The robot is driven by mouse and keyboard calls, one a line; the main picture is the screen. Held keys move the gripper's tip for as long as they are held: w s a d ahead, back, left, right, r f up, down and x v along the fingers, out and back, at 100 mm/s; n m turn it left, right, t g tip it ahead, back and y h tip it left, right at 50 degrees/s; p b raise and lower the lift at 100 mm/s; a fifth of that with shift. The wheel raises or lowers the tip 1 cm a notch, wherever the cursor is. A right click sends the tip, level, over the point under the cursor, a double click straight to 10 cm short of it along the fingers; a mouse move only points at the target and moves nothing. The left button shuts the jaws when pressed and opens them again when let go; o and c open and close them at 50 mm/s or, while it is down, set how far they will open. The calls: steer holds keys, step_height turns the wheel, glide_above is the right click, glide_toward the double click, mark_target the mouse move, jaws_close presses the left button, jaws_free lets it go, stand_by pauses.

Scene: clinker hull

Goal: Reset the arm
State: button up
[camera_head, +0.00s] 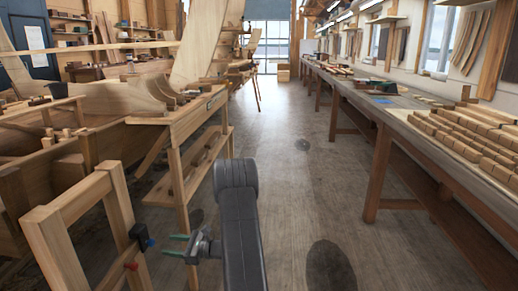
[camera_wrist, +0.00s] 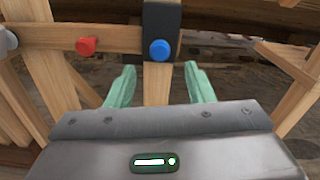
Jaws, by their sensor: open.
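My gripper (camera_head: 177,245) is at the lower middle of the head view, with its green fingers pointing left towards a wooden frame (camera_head: 62,222). In the wrist view my gripper (camera_wrist: 158,88) has its two green fingers spread apart, with nothing held between them. A blue knob (camera_wrist: 160,50) on a dark block (camera_wrist: 162,18) is beyond the fingertips, on the wooden frame. A red knob (camera_wrist: 86,46) is on the crossbar to its left. The blue knob also shows in the head view (camera_head: 150,243), just left of the fingers, and the red knob (camera_head: 131,266) is lower.
A wooden bench (camera_head: 178,128) stands left of my arm. A long workbench (camera_head: 400,120) with rows of wooden blocks (camera_head: 450,133) runs along the right. The grey floor (camera_head: 290,180) between them is clear. A clinker hull (camera_head: 90,105) fills the left side.

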mark_target(154, 243)
steer(key=a, duration=0.4)
steer(key=shift+w+a+r, duration=0.1)
steer(key=shift+w+a, duration=0.1)
steer(key=shift+s+d, duration=0.1)
steer(key=shift+d, duration=0.15)
